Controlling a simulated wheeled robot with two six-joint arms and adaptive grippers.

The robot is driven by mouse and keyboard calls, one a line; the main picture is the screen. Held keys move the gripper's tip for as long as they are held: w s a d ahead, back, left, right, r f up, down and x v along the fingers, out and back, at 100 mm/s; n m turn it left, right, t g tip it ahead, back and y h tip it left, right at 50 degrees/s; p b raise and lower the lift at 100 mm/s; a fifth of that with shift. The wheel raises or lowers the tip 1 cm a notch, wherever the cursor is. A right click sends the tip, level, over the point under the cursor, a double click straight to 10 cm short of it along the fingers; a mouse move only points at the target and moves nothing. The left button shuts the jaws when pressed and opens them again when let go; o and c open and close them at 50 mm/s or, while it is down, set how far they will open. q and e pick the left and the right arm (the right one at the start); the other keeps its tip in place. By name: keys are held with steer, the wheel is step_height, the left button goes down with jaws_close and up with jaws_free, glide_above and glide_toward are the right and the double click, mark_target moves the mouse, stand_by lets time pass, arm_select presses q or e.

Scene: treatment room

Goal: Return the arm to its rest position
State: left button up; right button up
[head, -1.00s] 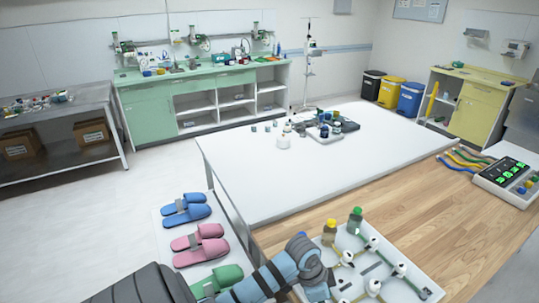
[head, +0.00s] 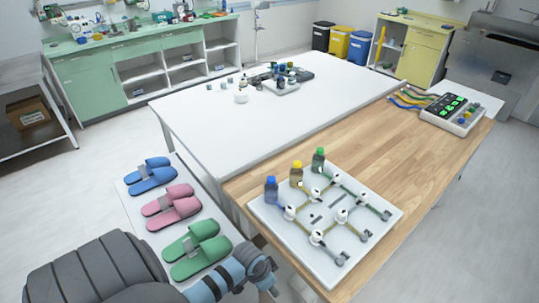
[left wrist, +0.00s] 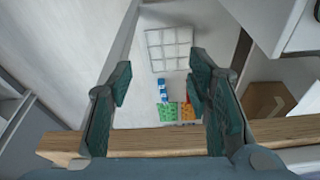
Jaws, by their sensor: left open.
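My left arm (head: 205,290) comes in from the bottom left of the head view. Its gripper (head: 268,288) is near the bottom edge, just left of the white tray (head: 318,275) and apart from it in the picture; its fingers are partly cut off there. In the left wrist view my left gripper (left wrist: 158,88) is open, its two dark green pads wide apart with nothing between them. My right gripper does not show.
The tray on the wooden table (head: 440,150) holds bottles with blue (head: 271,190), yellow (head: 296,174) and green (head: 318,160) caps and white valves. Slippers (head: 172,208) lie left of the table. A control box (head: 452,114) stands far right. The white tabletop's near part is clear.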

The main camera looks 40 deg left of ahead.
arm_select(q)
steer(key=shift+w, duration=0.1)
steer(key=s+a+f+n+t+y, duration=0.1)
steer(key=s+a+f, duration=0.1)
steer(key=f, duration=0.3)
steer(key=s+a+f+n+y, duration=0.1)
steer(key=s+a+f, duration=0.1)
steer(key=f, duration=0.4)
steer(key=s+d+f+g+b, duration=0.1)
steer(key=s+f, duration=0.4)
steer(key=s, duration=0.6)
steer(key=s+d+f+g+b, duration=0.1)
steer(key=s+d+f, duration=0.2)
steer(key=s+f, duration=0.3)
steer(key=s, duration=0.5)
steer(key=shift+d+n+g+b, duration=0.3)
steer(key=shift+g+b, duration=0.1)
steer(key=shift+f, duration=0.1)
